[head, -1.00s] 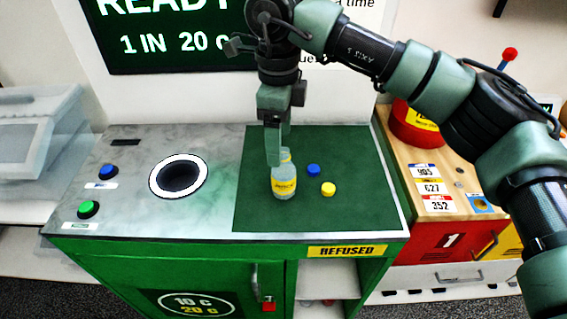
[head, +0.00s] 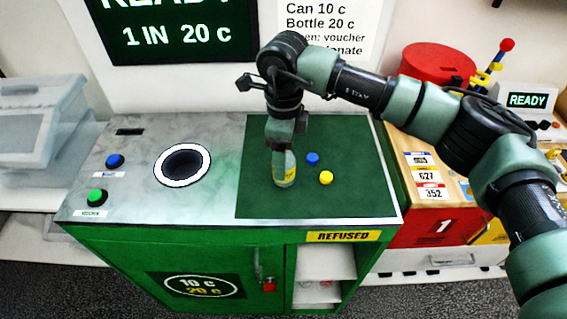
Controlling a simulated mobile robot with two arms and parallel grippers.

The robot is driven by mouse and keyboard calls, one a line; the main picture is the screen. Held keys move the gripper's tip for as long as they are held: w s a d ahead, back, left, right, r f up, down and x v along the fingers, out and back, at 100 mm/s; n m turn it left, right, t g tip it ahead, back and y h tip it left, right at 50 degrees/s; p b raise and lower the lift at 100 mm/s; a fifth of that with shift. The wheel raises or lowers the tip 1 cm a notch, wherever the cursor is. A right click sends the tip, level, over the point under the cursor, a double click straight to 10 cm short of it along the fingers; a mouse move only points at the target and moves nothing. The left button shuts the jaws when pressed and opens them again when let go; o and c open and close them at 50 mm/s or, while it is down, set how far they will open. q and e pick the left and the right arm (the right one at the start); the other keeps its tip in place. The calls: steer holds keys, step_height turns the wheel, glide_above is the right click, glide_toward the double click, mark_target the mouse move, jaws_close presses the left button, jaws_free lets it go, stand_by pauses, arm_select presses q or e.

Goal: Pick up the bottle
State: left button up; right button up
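A small clear bottle (head: 285,172) with a yellow label stands upright on the dark green mat (head: 345,195) on top of the green machine. My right gripper (head: 281,149) comes in from the right and points down at the bottle's top. It covers the bottle's neck, and I cannot tell whether its fingers are closed on it. My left gripper is not in view.
A blue cap (head: 313,158) and a yellow cap (head: 326,178) lie on the mat right of the bottle. A round white-rimmed opening (head: 183,165) is to the left, beside a blue button (head: 115,160) and a green button (head: 97,197). A red round container (head: 437,63) stands at right.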

steer(key=c, duration=1.1)
steer(key=shift+r, duration=0.1)
